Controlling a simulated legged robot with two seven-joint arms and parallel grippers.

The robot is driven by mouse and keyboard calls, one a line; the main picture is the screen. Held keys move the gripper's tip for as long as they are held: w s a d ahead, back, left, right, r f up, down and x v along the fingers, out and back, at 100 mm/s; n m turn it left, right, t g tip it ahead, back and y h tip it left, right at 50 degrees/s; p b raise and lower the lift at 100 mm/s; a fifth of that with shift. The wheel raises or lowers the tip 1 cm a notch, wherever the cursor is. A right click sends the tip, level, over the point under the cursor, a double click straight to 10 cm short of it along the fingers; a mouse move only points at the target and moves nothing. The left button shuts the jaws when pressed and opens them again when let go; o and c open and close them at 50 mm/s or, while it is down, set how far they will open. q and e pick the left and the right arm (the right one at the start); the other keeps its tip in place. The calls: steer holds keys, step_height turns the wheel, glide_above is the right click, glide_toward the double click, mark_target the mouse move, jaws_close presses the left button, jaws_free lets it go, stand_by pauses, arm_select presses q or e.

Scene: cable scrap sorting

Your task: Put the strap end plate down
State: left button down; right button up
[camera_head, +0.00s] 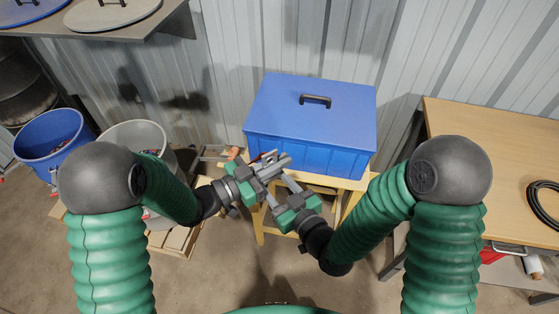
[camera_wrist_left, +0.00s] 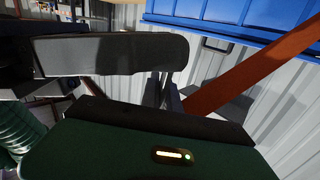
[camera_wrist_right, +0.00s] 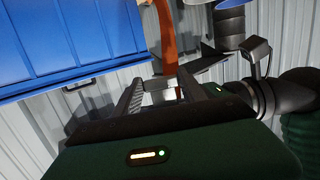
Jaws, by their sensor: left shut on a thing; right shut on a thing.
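My left gripper (camera_head: 274,168) is shut on a grey metal piece in front of the blue box, which I take to be the strap end plate (camera_head: 268,158). In the left wrist view a dark grey bar with a rounded end (camera_wrist_left: 110,54) crosses close above the jaws; I cannot tell whether it is the plate. My right gripper (camera_head: 277,192) is shut, its tips close to the left ones; what it grips is largely hidden. An orange-brown band (camera_wrist_left: 250,68) runs up to the right behind the left jaws, and one shows behind the right jaws (camera_wrist_right: 166,35).
The lidded blue box (camera_head: 310,105) stands on a yellow table (camera_head: 342,183) by the corrugated wall. A blue bin (camera_head: 55,140) and a grey bin (camera_head: 135,132) stand at the left. A wooden workbench (camera_head: 490,160) with a black cable coil (camera_head: 540,200) is at the right.

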stand_by(0.5)
steer(key=o, duration=1.3)
steer(key=shift+c, duration=0.2)
